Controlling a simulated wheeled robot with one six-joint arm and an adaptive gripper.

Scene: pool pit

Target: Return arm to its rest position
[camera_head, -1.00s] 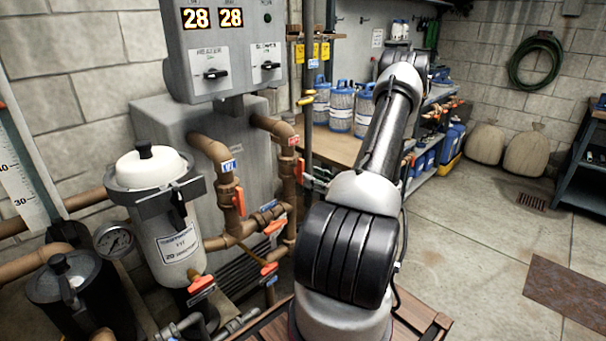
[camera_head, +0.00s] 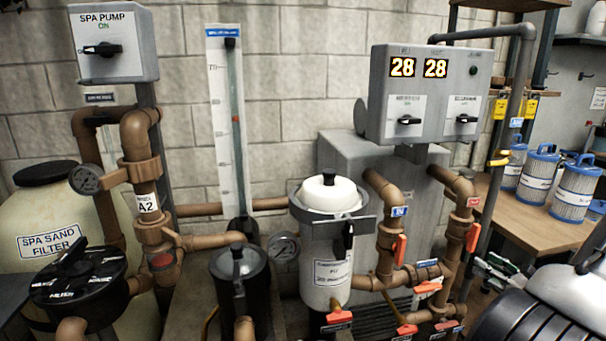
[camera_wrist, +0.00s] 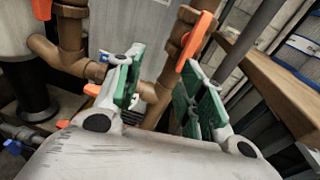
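My gripper (camera_wrist: 165,78) shows in the wrist view with its two green-padded fingers spread apart and nothing between them. Brown pipes and an orange valve handle (camera_wrist: 196,40) show behind the fingers; I cannot tell how near they are. In the head view my arm fills the lower right corner, partly cut off by the frame edge. Small green and white finger parts show at its left end, near the pipes, so my gripper (camera_head: 497,270) is only partly seen there.
The control box (camera_head: 420,95) reads 28 and 28. Below it are brown pipes with orange handles and a white-lidded canister (camera_head: 328,197). The spa sand filter (camera_head: 50,215) stands left. A wooden bench (camera_head: 540,225) with blue-topped cartridges (camera_head: 575,190) is right.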

